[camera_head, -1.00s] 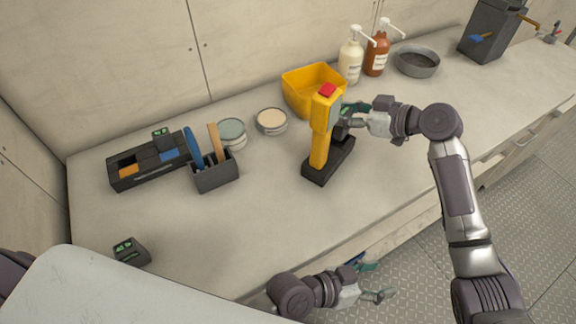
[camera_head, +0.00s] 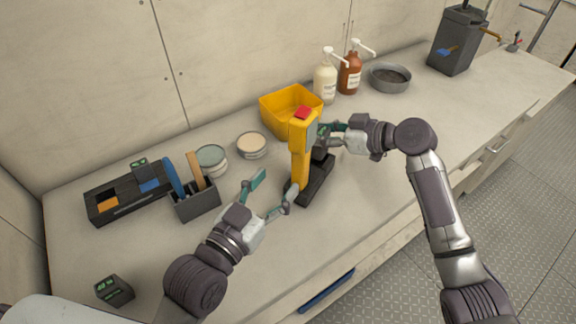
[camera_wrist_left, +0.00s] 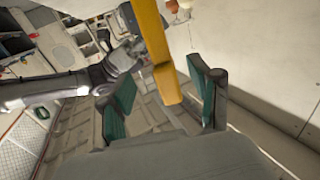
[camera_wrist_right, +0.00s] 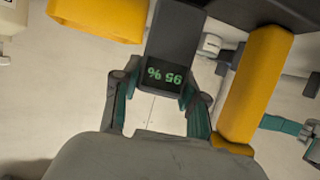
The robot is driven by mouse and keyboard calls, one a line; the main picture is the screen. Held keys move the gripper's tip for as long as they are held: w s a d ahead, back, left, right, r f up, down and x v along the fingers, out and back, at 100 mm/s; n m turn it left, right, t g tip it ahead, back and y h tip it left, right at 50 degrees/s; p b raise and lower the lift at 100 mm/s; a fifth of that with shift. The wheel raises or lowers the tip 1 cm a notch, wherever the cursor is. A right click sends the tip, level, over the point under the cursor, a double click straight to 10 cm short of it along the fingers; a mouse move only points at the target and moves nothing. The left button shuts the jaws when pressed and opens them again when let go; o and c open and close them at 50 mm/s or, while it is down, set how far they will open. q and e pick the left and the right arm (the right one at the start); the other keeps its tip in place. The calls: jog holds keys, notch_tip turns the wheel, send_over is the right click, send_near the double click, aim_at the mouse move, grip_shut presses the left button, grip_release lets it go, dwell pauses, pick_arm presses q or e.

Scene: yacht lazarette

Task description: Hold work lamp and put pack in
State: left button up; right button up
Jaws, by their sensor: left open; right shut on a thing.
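The work lamp (camera_head: 300,160) stands on the counter, a yellow upright with a red top on a black base. It also shows in the left wrist view (camera_wrist_left: 155,45) and at the right of the right wrist view (camera_wrist_right: 255,85). My left gripper (camera_head: 277,184) is open and empty, left of the lamp, its fingers pointing at the yellow upright. My right gripper (camera_head: 320,136) is behind the lamp, shut on a dark pack (camera_wrist_right: 165,75) with a green "95 %" display. The pack is beside the upright; whether it touches the base is unclear.
A yellow bin (camera_head: 270,118) stands behind the lamp. Two tins (camera_head: 211,170), a dark tool holder (camera_head: 196,205) and a black tray (camera_head: 125,207) are left. A small box with green digits (camera_head: 114,291) is front left. Bottles (camera_head: 325,85) and a grey bowl (camera_head: 390,86) stand behind.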

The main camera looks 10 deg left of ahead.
aim_at(297, 159)
pick_arm(q)
jog(key=x, duration=1)
jog(key=shift+w+d, duration=0.15)
jog(key=shift+w, duration=0.2)
grip_shut()
dwell(0.3)
